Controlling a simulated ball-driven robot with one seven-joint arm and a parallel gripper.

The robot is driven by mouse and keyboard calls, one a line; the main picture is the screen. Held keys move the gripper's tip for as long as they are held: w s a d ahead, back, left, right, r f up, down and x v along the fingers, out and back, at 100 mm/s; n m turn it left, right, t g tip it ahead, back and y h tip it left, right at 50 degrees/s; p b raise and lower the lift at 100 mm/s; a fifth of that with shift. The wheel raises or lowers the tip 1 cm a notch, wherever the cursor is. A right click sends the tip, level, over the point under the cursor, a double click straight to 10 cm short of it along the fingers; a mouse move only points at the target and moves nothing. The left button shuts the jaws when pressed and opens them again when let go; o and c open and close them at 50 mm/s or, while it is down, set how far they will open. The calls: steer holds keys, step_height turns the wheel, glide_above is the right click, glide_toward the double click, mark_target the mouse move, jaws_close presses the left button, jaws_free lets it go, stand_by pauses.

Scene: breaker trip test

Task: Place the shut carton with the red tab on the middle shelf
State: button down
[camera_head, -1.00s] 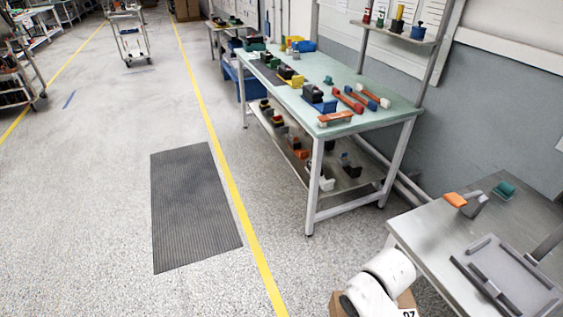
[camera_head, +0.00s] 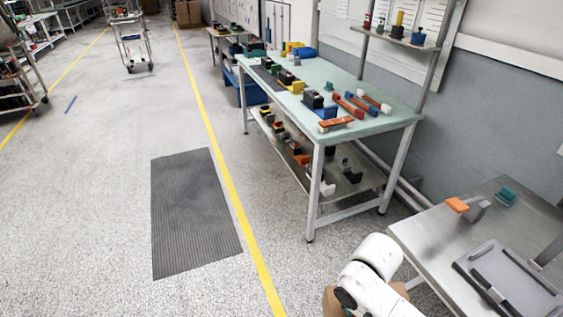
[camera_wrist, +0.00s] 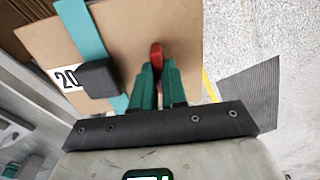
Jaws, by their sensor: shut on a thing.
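My gripper (camera_wrist: 157,88) has green fingers shut on a red tab (camera_wrist: 156,54) at the brown carton (camera_wrist: 125,28). In the wrist view the carton's flat face fills the upper left. A teal band (camera_wrist: 84,30) crosses it, with a black block (camera_wrist: 100,79) on the band and a printed number label beside it. No open flap shows. I cannot tell which shelf is the middle one.
A green-topped workbench (camera_head: 395,122) holds tools and coloured blocks, with a loaded lower shelf (camera_head: 352,198) and a small upper shelf (camera_head: 400,40). A grey metal table (camera_head: 425,232) stands close at the right. Floor around the dark mat (camera_head: 190,215) is clear.

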steer(key=shift+w+a+r, duration=0.5)
steer(key=shift+w+r, duration=0.25)
steer(key=shift+w, duration=0.1)
steer(key=shift+s+d+f, duration=0.55)
steer(key=shift+s+f, duration=0.15)
steer(key=shift+s, duration=0.2)
steer(key=shift+s+d+f, duration=0.55)
steer(key=shift+s+f, duration=0.1)
steer(key=shift+s, duration=0.25)
steer(key=shift+s+d+f, duration=0.55)
steer(key=shift+s+f, duration=0.15)
steer(key=shift+s, duration=0.2)
steer(key=shift+w+r, duration=0.1)
